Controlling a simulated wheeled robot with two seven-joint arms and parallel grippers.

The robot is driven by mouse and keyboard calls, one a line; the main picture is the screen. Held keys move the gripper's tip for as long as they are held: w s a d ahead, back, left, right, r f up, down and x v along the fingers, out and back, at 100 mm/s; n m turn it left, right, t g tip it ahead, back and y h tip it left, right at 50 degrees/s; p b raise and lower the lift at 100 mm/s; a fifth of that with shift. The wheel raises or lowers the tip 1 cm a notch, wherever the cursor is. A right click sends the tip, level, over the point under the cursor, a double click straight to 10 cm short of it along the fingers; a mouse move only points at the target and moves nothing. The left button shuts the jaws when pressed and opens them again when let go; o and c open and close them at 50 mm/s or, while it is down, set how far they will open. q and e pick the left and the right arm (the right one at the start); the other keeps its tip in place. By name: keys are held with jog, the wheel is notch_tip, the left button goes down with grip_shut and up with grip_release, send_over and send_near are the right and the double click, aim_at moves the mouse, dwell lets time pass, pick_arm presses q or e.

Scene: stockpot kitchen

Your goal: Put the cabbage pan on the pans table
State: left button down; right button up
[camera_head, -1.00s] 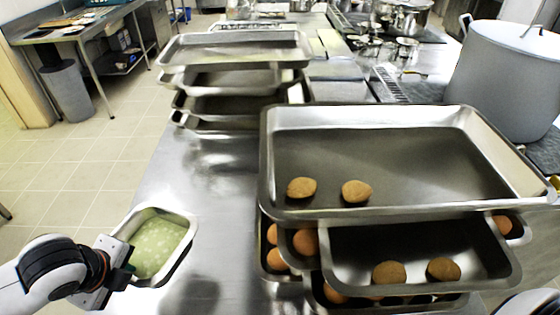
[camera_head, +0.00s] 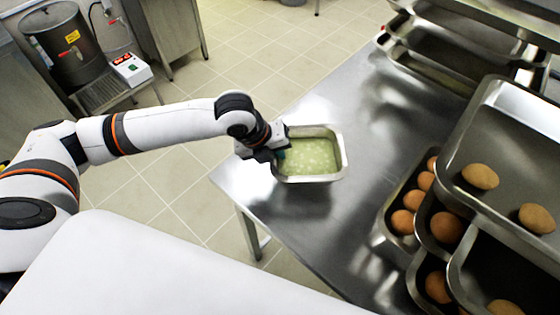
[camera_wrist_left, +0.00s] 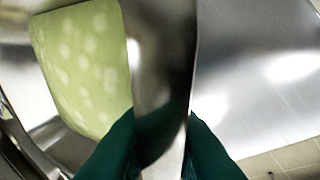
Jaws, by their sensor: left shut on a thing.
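The cabbage pan (camera_head: 343,162) is a small rectangular steel pan holding pale green contents (camera_head: 308,157). In the head view it is level at the near left edge of the steel table (camera_head: 352,112). I cannot tell whether it rests on the table or hangs just above it. My left gripper (camera_head: 279,154) comes from the left and is shut on the pan's left wall. In the left wrist view the dark green fingertips (camera_wrist_left: 162,150) pinch the pan wall (camera_wrist_left: 160,70), with the green contents to the left. My right gripper is not in view.
Stacked steel trays with several brown round items (camera_head: 480,176) stand on the table at the right. More stacked trays (camera_head: 430,65) stand further back. Bare tabletop lies between. A metal drum (camera_head: 75,45) and a small scale (camera_head: 132,68) stand at the far left, across open tiled floor.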

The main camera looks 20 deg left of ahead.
pick_arm(q)
jog(key=shift+f, duration=2.25)
jog(key=c, duration=1.4)
grip_release()
jog(key=shift+f, duration=0.1)
jog(key=shift+r, duration=0.25)
jog(key=v, duration=1.1)
jog(key=shift+s+a+r, duration=0.1)
jog(key=shift+r, duration=0.2)
